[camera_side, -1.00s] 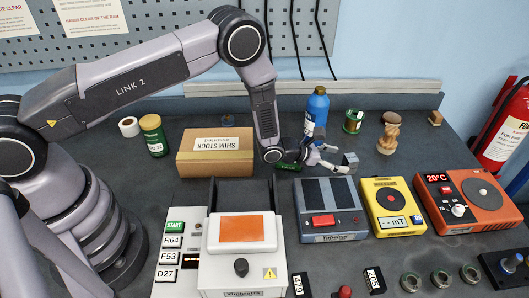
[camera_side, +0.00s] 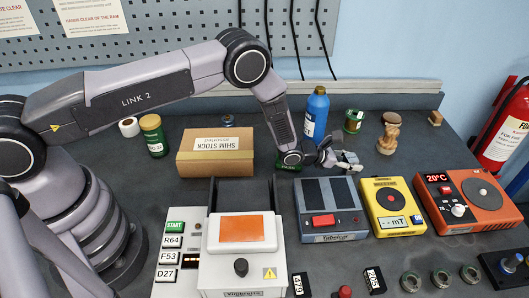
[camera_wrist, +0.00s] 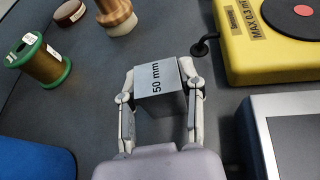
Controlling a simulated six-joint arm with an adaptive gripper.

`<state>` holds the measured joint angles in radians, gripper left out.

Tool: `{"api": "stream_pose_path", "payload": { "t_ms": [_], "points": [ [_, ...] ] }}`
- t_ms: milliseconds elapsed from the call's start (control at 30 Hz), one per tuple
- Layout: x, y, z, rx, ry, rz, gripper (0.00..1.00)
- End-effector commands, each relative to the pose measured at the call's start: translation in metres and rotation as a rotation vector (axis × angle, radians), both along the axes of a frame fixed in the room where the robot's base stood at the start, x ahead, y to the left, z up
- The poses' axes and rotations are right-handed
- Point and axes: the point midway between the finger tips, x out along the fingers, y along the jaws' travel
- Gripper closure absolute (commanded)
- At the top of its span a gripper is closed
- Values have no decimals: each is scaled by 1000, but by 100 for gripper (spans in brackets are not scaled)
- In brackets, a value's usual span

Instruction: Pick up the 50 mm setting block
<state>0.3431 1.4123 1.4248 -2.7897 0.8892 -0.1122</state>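The 50 mm setting block (camera_wrist: 160,78) is a grey block marked "50 mm", seen in the wrist view between the two fingers of my gripper (camera_wrist: 163,76). One finger lies along each side of it, very near its faces. I cannot tell whether both fingers touch it. In the side view my gripper (camera_side: 346,160) is low over the bench, behind the grey device, and its fingers partly hide the small block (camera_side: 349,157). The block's underside is hidden, so I cannot tell whether it rests on the bench.
A grey device (camera_side: 331,225) and a yellow meter (camera_side: 392,226) stand just in front. A shim stock box (camera_side: 215,165) is to the left. A blue bottle (camera_side: 316,112), a green-ended spool (camera_side: 353,120) and a copper-coloured piece (camera_side: 388,140) stand behind and to the right.

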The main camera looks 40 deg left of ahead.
Motion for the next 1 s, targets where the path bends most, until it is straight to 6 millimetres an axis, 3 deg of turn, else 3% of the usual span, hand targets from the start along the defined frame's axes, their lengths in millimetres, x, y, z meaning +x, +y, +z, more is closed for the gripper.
{"api": "stream_pose_path", "payload": {
  "t_ms": [33,233,667,833,1000],
  "points": [
    [0,0,0,0,0,0,73],
    [0,0,0,0,0,0,99],
    [1,0,10,-2,-5,0,100],
    [1,0,37,-2,-6,-1,100],
    [-28,13,71,-1,-3,1,100]
  ]
}}
